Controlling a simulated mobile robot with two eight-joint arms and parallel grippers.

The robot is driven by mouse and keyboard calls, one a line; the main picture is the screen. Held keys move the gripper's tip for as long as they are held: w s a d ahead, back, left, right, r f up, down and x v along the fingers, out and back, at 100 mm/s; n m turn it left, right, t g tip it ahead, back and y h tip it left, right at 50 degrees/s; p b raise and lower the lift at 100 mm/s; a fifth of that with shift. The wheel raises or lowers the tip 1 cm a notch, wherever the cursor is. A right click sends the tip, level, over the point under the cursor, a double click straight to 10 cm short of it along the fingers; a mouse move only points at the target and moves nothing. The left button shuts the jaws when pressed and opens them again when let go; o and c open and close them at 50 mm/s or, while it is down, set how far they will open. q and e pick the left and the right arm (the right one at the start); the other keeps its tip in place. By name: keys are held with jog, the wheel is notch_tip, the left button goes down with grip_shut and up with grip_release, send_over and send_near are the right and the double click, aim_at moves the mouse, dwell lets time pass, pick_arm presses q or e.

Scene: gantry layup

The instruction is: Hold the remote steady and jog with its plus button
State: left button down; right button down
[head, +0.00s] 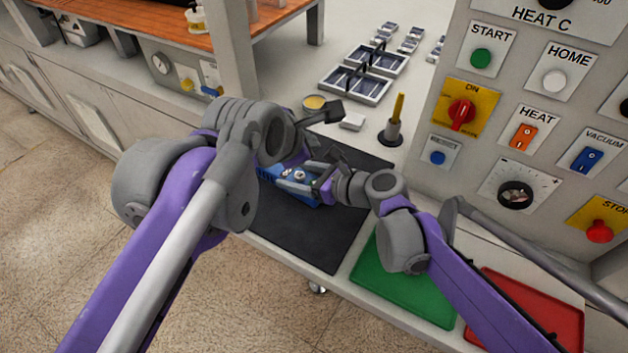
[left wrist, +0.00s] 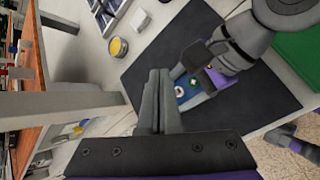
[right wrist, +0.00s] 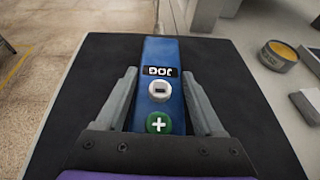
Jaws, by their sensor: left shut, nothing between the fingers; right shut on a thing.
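The remote (right wrist: 160,50) is blue, with a JOG label, a white minus button (right wrist: 158,91) and a green plus button (right wrist: 158,123). My right gripper (right wrist: 158,76) is shut on the remote, one finger along each side, with both buttons uncovered between them. The remote also shows in the head view (head: 270,174), over the black mat (head: 310,235); I cannot tell whether it touches the mat. My left gripper (left wrist: 158,76) is shut and empty. In the left wrist view its fingertips stand to the left of the remote (left wrist: 183,92), apart from it.
A yellow-topped tin (head: 314,103), a white block (head: 352,121) and a dark holder with a yellow stick (head: 391,130) stand behind the mat. A green tray (head: 375,268) and a red tray (head: 565,320) lie to the right. The control panel (head: 540,100) rises at the right.

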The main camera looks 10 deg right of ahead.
pick_arm(q)
send_near(314, 181)
jog(key=shift+w+d+f, duration=0.45)
jog(key=shift+w, duration=0.35)
jog(key=shift+w+d+f, duration=0.45)
jog(key=shift+w, duration=0.35)
jog(key=shift+w+d+f, duration=0.45)
jog(key=shift+w, duration=0.4)
jog(key=shift+f, duration=0.15)
jog(key=shift+f, duration=0.25)
jog(key=shift+f, duration=0.25)
dwell(0.4)
jog(key=shift+s+f, duration=0.1)
jog(key=shift+f, duration=0.45)
pick_arm(e)
jog(key=shift+w+r, duration=0.1)
jog(key=shift+r, duration=0.05)
dwell(0.4)
jog(key=shift+d, duration=0.1)
pick_arm(q)
jog(key=shift+s+r, duration=0.15)
jog(key=shift+r, duration=0.85)
